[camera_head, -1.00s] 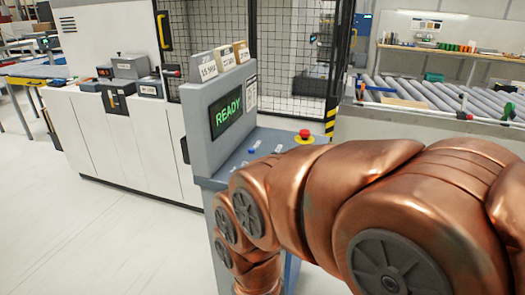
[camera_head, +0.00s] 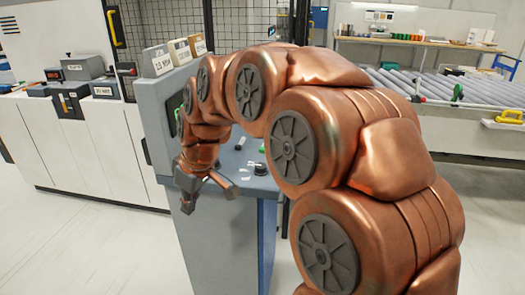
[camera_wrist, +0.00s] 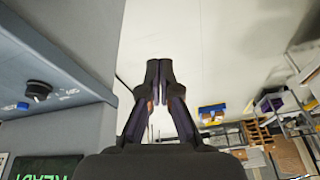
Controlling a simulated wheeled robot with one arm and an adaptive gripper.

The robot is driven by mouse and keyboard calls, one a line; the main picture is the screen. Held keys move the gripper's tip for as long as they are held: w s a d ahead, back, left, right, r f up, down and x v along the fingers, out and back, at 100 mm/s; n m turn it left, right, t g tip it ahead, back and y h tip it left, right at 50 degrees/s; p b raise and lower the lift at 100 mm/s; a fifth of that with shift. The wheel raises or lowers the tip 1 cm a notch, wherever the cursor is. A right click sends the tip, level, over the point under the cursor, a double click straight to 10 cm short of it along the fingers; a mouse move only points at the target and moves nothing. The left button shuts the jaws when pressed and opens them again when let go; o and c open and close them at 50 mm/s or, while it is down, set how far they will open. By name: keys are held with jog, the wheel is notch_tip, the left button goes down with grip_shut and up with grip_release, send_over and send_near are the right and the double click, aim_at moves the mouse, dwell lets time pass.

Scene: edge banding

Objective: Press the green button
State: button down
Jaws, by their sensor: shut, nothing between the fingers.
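The control console (camera_head: 222,222) stands left of centre, its sloped top partly covered by my copper arm. A small green spot (camera_head: 262,149), which may be the green button, shows on the panel at the arm's edge. A black knob (camera_head: 260,169) sits in front of it. My gripper (camera_head: 189,203) is at the console's front left, apart from the green spot. In the wrist view my gripper (camera_wrist: 160,72) is shut and empty, its tips over open floor. The panel is left there, with a blue button (camera_wrist: 22,106) and the knob (camera_wrist: 37,91); no green button shows.
The console's green-lettered display (camera_wrist: 45,168) shows at the wrist view's lower left. Sample boxes (camera_head: 180,50) stand on the console. White cabinets (camera_head: 85,150) are at the left, a roller conveyor (camera_head: 425,83) at the back right. The floor left of the console is clear.

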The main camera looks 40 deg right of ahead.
jog(key=w+d+r+t, duration=0.2)
jog(key=w+d, duration=0.5)
jog(key=d, duration=0.1)
notch_tip(320, 180, up, 4)
jog(key=n+t+h+b, duration=0.2)
jog(key=t+h, duration=0.2)
send_over(263, 149)
jog(key=shift+r, duration=0.1)
notch_tip(263, 149, down, 7)
jog(key=shift+f, duration=0.2)
jog(key=shift+f+b, duration=0.75)
jog(key=shift+b, duration=0.05)
